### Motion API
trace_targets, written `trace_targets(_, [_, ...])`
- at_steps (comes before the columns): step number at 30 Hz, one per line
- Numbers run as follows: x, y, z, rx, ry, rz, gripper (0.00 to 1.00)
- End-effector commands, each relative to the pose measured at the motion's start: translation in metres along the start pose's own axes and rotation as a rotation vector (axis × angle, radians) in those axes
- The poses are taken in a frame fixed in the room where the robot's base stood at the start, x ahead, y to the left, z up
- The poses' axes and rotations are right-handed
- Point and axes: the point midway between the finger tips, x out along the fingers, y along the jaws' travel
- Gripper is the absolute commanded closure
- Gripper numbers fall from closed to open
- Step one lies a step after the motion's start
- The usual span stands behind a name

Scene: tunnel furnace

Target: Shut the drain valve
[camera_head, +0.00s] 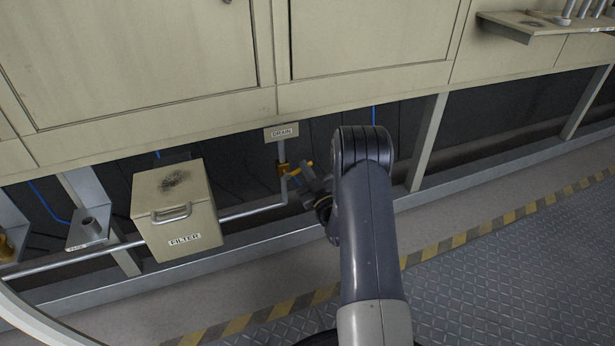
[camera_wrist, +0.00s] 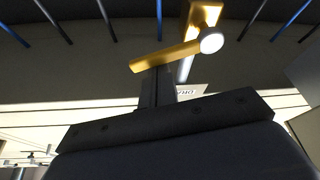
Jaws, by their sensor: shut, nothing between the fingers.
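The drain valve (camera_head: 283,170) is a brass body on a vertical pipe below the DRAIN label (camera_head: 282,132). Its yellow lever (camera_head: 301,170) points out to the right, towards my gripper (camera_head: 308,176). In the wrist view the yellow lever (camera_wrist: 165,56) lies crosswise to the pipe, with a round silver end piece at its pivot and the brass body (camera_wrist: 205,14) behind. My gripper (camera_wrist: 157,84) is shut and empty, its fingertips right at the lever's middle. I cannot tell whether they touch it. In the head view my arm partly hides the gripper.
A FILTER box (camera_head: 178,212) with a handle stands left of the valve, beside a horizontal pipe (camera_head: 252,209). Beige furnace panels (camera_head: 370,35) overhang above, and a support leg (camera_head: 427,140) stands to the right. The tread-plate floor (camera_head: 500,270) in front is clear.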

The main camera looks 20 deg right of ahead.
Motion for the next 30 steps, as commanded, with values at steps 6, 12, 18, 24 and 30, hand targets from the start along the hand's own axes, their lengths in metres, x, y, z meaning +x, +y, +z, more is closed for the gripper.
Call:
trace_targets(6, [0.001,0.000,0.011,0.157,-0.001,0.054,1.00])
trace_targets(12, [-0.002,0.001,0.017,0.213,-0.001,0.075,1.00])
trace_targets(18, [-0.003,0.001,0.020,0.211,-0.001,0.073,1.00])
trace_targets(24, [-0.003,0.001,0.021,0.210,0.000,0.073,1.00])
trace_targets(30, [-0.003,0.001,0.021,0.210,0.000,0.073,1.00])
